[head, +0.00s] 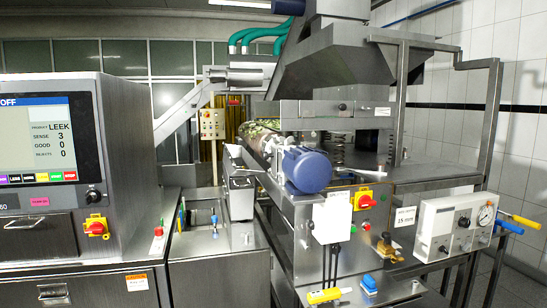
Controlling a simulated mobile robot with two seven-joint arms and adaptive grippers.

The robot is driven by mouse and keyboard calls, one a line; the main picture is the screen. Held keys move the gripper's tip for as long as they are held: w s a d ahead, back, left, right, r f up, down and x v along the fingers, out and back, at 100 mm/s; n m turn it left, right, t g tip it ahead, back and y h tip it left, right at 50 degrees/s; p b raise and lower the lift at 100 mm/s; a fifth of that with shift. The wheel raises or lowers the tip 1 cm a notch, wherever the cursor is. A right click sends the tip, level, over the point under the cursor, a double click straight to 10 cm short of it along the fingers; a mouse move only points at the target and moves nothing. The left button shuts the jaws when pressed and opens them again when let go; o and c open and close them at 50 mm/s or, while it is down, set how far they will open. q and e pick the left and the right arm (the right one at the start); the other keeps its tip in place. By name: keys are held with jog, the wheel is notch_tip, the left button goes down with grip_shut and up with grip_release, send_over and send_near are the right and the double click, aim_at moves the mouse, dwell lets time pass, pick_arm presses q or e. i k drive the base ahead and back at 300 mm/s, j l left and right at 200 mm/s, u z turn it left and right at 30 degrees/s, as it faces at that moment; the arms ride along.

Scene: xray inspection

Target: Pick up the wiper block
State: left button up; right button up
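Two small objects lie at the front edge of the steel surface at bottom centre, and I cannot tell for sure which is the wiper block. One is a blue block (369,283) with a paler part under it. The other is a yellow piece (324,296) with a pale strip at its right end, left of the blue block. They lie apart. Neither of my grippers is in view.
A blue motor (307,170) and a steel control box with a red-yellow switch (363,200) stand behind them. A gauge panel (455,225) juts out at right, with yellow and blue handles (510,226). A screen cabinet (50,180) fills the left.

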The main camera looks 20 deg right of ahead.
aim_at(368, 283)
jog(key=i, duration=0.3)
jog(key=i+j+z, duration=0.1)
jog(key=i+z, duration=0.25)
jog(key=i+j+z, duration=0.35)
jog(key=l, duration=0.1)
